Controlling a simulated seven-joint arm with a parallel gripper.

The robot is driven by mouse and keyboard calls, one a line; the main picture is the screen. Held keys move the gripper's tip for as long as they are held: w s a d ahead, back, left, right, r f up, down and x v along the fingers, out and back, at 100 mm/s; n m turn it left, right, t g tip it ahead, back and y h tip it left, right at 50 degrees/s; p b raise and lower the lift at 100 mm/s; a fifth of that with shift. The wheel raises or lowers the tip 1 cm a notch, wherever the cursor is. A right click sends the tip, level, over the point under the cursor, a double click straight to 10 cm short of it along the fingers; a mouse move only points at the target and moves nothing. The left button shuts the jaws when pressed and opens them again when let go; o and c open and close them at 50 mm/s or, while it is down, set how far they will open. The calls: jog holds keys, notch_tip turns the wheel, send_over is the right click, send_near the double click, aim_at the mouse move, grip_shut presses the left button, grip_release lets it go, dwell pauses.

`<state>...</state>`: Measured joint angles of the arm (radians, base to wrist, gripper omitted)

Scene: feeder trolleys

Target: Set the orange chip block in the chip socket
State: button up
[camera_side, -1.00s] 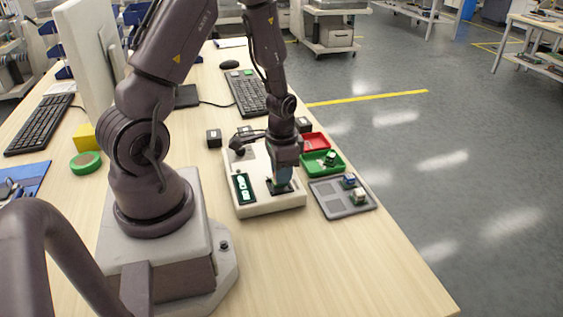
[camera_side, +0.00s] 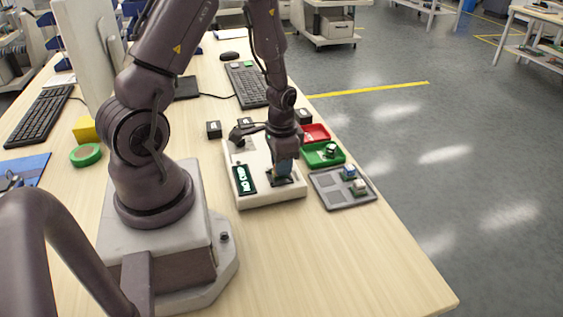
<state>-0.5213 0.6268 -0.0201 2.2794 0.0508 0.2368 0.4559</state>
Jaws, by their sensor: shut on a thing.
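My gripper (camera_side: 282,176) points straight down over the front right of the white fixture (camera_side: 262,203). It is shut, its fingertips low at the dark chip socket (camera_side: 296,182). The orange chip block is hidden between the fingers and inside the socket area; no orange shows anywhere else. I cannot tell whether the block is seated or just above the socket.
A dark green board (camera_side: 244,180) lies at the fixture's left. Right of the fixture are a red tray (camera_side: 316,131), a green tray (camera_side: 315,160) and a grey tray (camera_side: 334,197) with small blocks. Small black blocks (camera_side: 214,129) stand behind. The front table is clear.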

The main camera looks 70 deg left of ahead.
jog(key=shift+f, duration=0.4)
dwell(0.3)
jog(key=o, duration=1)
jog(key=shift+r, duration=0.1)
notch_tip(320, 180, up, 13)
jog(key=shift+f, duration=0.1)
